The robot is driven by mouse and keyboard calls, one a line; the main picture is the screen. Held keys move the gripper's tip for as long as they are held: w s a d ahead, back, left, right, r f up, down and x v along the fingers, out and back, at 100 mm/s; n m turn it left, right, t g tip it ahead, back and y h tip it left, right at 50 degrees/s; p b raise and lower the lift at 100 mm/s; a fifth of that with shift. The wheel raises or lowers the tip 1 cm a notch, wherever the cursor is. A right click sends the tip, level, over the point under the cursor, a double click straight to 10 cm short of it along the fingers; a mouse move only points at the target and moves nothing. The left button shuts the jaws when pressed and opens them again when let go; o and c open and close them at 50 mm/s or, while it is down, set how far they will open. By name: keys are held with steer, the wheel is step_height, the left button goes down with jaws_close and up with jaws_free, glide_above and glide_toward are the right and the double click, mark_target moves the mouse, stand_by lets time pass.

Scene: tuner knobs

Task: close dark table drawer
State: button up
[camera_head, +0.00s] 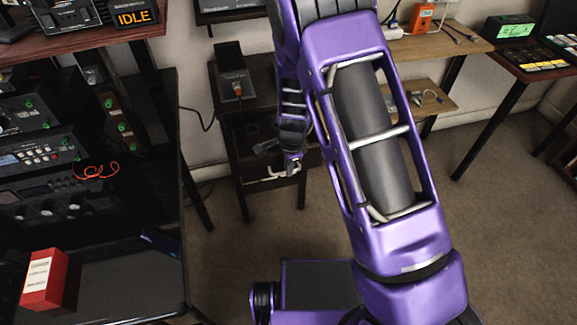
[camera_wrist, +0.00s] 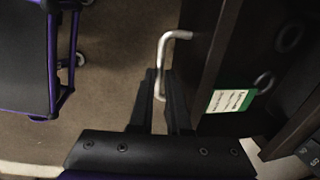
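The dark table (camera_head: 232,118) stands behind my arm in the head view. Its drawer (camera_wrist: 207,60) is pulled out in the wrist view, with its dark front and part of its inside showing. A silver bar handle (camera_wrist: 163,50) sticks out from the drawer front; it also shows in the head view (camera_head: 268,180). My gripper (camera_wrist: 161,82) is at the handle, with one black finger on each side of the bar and only a narrow gap between them. It appears shut on the handle. In the head view my gripper (camera_head: 292,163) is small and partly hides the drawer.
In the wrist view, dark rings (camera_wrist: 289,38) and a green-white label (camera_wrist: 230,100) lie in the drawer. A black device (camera_head: 232,72) stands on the table. An equipment rack (camera_head: 50,150) with a red box (camera_head: 45,278) is at left. Carpet (camera_head: 510,190) is clear at right.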

jaws_close()
steer(key=shift+w, duration=0.1)
stand_by(1.1)
